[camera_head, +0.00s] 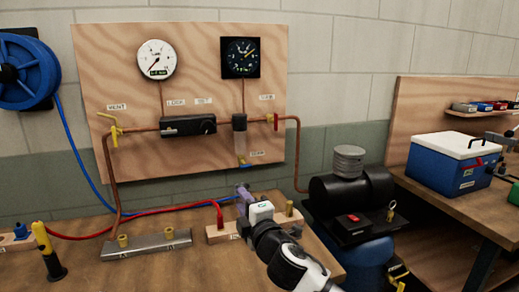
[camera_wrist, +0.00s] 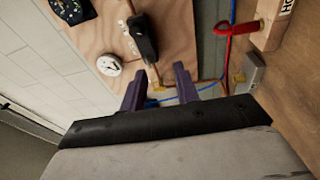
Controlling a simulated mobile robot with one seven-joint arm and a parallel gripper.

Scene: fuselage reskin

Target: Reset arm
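My gripper (camera_wrist: 158,82) shows in the wrist view with its two dark purple fingers apart and nothing between them. In the head view my gripper (camera_head: 243,194) is above the workbench (camera_head: 170,262), in front of the plywood gauge board (camera_head: 190,95). My white and black arm reaches in from the lower right. The gripper's end overlaps the wooden block with the red hose in the picture, and I cannot tell whether it touches anything.
The board carries two gauges (camera_head: 157,60), copper pipes and a yellow valve handle (camera_head: 115,128). A metal manifold (camera_head: 147,245) and a yellow-black tool (camera_head: 46,250) are on the bench. A black and blue compressor (camera_head: 352,195) stands right of my arm. A blue cooler (camera_head: 450,168) sits farther right.

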